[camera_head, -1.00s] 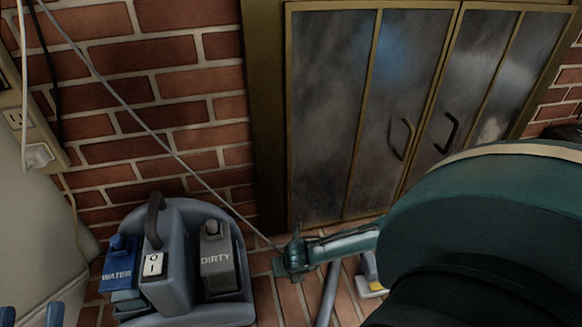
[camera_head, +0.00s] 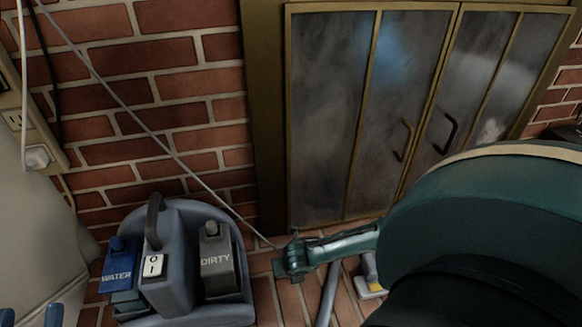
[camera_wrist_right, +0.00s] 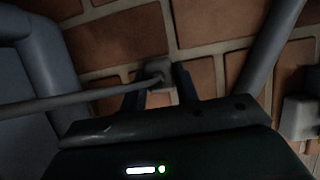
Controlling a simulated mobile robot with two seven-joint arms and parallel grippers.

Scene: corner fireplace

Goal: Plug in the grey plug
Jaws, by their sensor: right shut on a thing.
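The grey plug (camera_wrist_right: 158,69) sits between the two fingers of my right gripper (camera_wrist_right: 160,84) in the right wrist view. The gripper is shut on it, and its grey cord runs off to the left. In the head view my right gripper (camera_head: 292,258) is above the brick floor, right of the cleaning machine; the plug is mostly hidden there. The cord (camera_head: 160,138) stretches from it to the upper left. A wall outlet (camera_head: 16,120) is at the left edge, with a white plug (camera_head: 38,156) in its lower part. My left gripper (camera_head: 30,314) shows two blue fingertips, apart, at the bottom left.
A blue-grey cleaning machine (camera_head: 178,270) with WATER and DIRTY tanks stands in front of the brick wall. Glass fireplace doors (camera_head: 330,120) are behind my right arm. A grey tube (camera_head: 328,292) is close to the right gripper. Black and white cords hang by the outlet.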

